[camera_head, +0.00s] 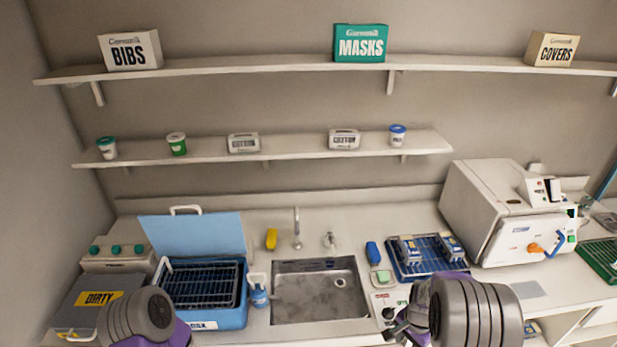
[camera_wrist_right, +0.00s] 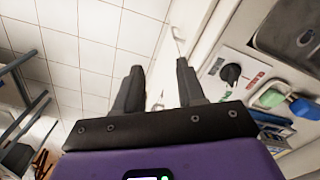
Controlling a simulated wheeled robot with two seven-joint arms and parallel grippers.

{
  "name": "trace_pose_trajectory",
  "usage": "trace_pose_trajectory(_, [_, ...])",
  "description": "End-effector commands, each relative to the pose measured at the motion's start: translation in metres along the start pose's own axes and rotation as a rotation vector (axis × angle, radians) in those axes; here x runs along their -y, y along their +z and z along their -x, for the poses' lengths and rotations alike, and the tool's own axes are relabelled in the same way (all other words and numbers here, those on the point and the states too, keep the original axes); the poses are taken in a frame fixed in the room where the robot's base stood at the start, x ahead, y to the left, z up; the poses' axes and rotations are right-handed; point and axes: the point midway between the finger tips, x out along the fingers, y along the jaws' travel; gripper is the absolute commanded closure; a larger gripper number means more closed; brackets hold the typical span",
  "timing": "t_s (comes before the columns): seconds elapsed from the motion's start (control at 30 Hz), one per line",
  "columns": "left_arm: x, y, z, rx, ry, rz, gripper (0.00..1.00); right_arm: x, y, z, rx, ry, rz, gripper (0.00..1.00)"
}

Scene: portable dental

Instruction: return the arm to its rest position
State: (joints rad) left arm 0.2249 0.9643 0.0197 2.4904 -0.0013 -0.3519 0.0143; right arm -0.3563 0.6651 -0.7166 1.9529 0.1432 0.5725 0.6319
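My right arm shows at the lower right of the head view, in front of the counter, and its gripper (camera_head: 398,328) is partly hidden by the arm's grey joint. In the right wrist view my right gripper (camera_wrist_right: 157,88) has its two dark fingers apart with nothing between them. It is beside the counter front, above the tiled floor (camera_wrist_right: 85,50). My left arm shows at the bottom left of the head view, over the front of the counter near the dirty box. Its gripper is outside the picture.
The counter holds a grey box marked DIRTY (camera_head: 100,300), a blue tub (camera_head: 228,316), a sink (camera_head: 315,290), a blue rack tray (camera_head: 432,262) and a white sterilizer (camera_head: 500,210). A knob panel (camera_wrist_right: 232,75) is close to the right gripper. Two shelves hang above.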

Motion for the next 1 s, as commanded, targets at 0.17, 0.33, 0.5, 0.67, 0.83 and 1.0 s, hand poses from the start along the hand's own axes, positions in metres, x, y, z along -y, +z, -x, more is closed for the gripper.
trace_pose_trajectory(0.17, [0.006, -0.001, -0.017, 0.0, 0.0, 0.0, 0.12, -0.012, 0.025, -0.061, 0.028, 0.009, 0.118, 0.61])
trace_pose_trajectory(0.33, [0.012, -0.002, -0.032, -0.001, 0.0, 0.0, 0.12, -0.023, 0.057, -0.116, 0.058, -0.007, 0.248, 0.61])
trace_pose_trajectory(0.5, [0.02, -0.002, -0.055, 0.001, 0.0, 0.0, 0.12, -0.038, 0.111, -0.181, 0.112, -0.062, 0.423, 0.61])
trace_pose_trajectory(0.67, [0.03, -0.003, -0.08, 0.001, 0.0, 0.0, 0.12, -0.049, 0.182, -0.232, 0.168, -0.189, 0.611, 0.61])
trace_pose_trajectory(0.83, [0.034, -0.004, -0.091, 0.0, 0.0, 0.0, 0.12, -0.047, 0.224, -0.242, 0.18, -0.299, 0.714, 0.61])
trace_pose_trajectory(1.0, [0.034, -0.004, -0.091, 0.0, 0.0, 0.0, 0.12, -0.045, 0.232, -0.241, 0.176, -0.328, 0.736, 0.61])
